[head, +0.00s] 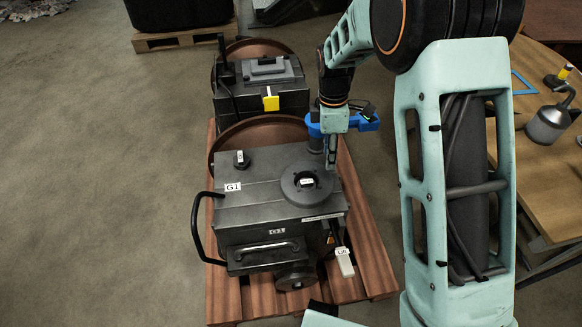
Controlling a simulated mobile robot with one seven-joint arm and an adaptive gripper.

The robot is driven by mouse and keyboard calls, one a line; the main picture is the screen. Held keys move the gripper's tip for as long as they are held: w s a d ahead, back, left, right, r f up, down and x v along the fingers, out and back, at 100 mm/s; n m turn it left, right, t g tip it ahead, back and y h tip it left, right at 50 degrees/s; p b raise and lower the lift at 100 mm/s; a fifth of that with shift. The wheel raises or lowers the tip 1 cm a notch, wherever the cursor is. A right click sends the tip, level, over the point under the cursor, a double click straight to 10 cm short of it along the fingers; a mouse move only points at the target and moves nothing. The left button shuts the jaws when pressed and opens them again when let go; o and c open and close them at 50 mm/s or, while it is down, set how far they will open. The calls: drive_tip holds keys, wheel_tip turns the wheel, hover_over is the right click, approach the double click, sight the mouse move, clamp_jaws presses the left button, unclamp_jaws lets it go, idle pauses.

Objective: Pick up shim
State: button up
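I cannot identify the shim with certainty. A small dark piece with a white label (306,183) sits in the centre of a round dark ring (290,190) on top of the grey machine marked G1 (250,205). Its label is too small to read. My gripper (331,163) points down just behind and to the right of the ring's centre, near the ring's rear edge. Its fingers look narrow and close together, and whether they are apart or hold anything is too small to tell. Whether they touch the ring is unclear.
The machine stands on a wooden pallet (378,285), with a second grey machine (262,92) behind it. A wooden table (548,180) carries an oil can (546,125). Floor at left is clear.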

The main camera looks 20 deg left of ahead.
drive_tip(key=n, duration=0.2)
hover_over(307, 181)
wheel_tip(307, 181, down, 3)
drive_tip(key=shift+y, duration=0.4)
wheel_tip(307, 181, down, 11)
drive_tip(key=shift+r, duration=0.2)
clamp_jaws()
